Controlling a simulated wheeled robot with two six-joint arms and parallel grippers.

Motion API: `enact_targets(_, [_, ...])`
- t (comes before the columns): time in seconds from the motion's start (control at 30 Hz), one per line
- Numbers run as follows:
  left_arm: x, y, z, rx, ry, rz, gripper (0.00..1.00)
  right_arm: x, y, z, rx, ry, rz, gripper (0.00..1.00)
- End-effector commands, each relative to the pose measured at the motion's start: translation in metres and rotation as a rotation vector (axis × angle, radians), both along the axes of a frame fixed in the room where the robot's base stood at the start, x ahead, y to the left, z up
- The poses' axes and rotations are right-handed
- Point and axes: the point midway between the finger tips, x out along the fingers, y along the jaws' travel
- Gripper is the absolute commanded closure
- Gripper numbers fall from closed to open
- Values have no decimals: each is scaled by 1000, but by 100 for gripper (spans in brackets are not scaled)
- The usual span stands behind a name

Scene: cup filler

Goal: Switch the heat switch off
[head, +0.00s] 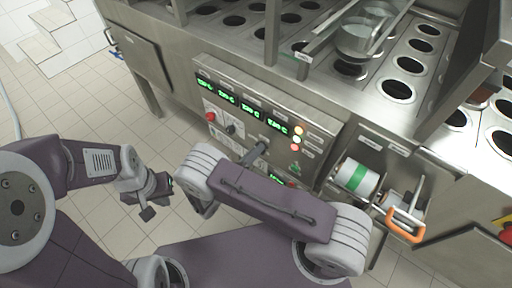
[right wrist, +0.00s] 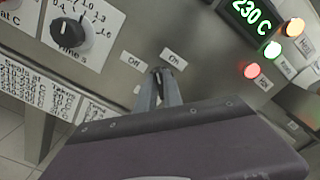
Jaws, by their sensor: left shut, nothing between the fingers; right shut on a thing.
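The heat switch (right wrist: 158,75) is a small dark lever on the steel control panel (head: 290,112). In the right wrist view it sits between an "Off" label on the left and an "On" label on the right. My right gripper (right wrist: 165,90) is shut on it, and the fingers hide most of the lever, so its exact tilt cannot be told. In the head view my right gripper (head: 260,149) reaches the lower panel, partly covered by my arm. My left gripper (head: 156,198) is shut and empty over the floor, apart from the panel.
A black knob (right wrist: 70,33) is left of the switch. A green "230 C" display (right wrist: 252,15) and lit lamps (right wrist: 272,49) are at upper right. In the head view, a red button (head: 210,116) is on the panel, and an orange handle (head: 404,234) juts out right. Tiled floor is free at left.

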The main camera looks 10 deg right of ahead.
Motion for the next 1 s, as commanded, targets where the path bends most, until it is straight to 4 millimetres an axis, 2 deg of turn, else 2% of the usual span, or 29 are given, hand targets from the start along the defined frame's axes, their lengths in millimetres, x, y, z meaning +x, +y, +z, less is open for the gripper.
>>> enact_targets(0.2, [0,0,10,0,0,0,100,0,-1,0,-125,162,-3,100])
enact_targets(0.6, [0,0,17,0,0,0,100,0,0,-2,-335,431,-3,100])
enact_targets(1.0, [0,0,20,0,0,0,100,0,0,-4,-452,582,-4,100])
